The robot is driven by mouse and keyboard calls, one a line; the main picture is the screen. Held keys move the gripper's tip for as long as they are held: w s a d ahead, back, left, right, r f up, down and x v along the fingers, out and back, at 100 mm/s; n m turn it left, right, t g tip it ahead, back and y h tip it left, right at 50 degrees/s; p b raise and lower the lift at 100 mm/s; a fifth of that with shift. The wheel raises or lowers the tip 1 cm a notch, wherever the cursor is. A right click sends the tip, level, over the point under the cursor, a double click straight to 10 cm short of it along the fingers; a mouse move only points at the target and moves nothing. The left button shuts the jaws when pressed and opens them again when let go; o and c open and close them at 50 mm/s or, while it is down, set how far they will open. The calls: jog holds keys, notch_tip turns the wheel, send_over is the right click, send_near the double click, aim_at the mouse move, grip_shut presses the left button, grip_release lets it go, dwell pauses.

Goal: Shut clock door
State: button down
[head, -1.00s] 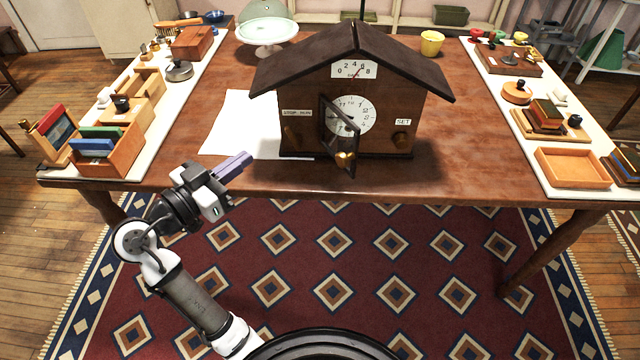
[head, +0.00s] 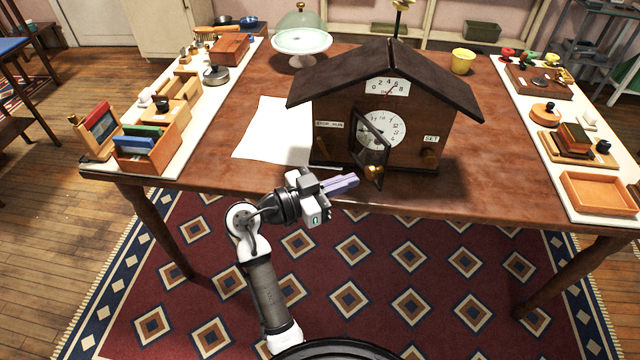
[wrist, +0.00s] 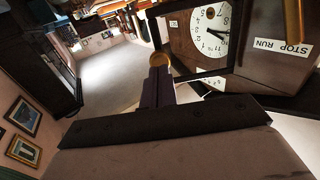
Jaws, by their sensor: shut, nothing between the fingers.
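The house-shaped wooden clock (head: 400,105) stands on the table, with a dark peaked roof and a white dial (head: 385,128). Its small glazed door (head: 368,146) stands open, swung out toward the front, with a brass knob (head: 375,171) low on its free edge. My gripper (head: 355,181) is shut and empty, just left of the knob and pointing at it in the head view. In the wrist view the knob (wrist: 160,60) appears right at the tips of my purple fingers (wrist: 158,88). I cannot tell whether they touch. The door frame (wrist: 206,76) lies right of the knob there.
A white paper sheet (head: 275,132) lies left of the clock. A "SET" knob (head: 430,156) is on the clock's front right. Trays of small items line both table sides. A yellow cup (head: 462,61) stands behind. The table's front edge is bare.

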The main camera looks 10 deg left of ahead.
jog(key=shift+x, duration=1.1)
jog(key=shift+d+f, duration=0.1)
jog(key=shift+d, duration=0.05)
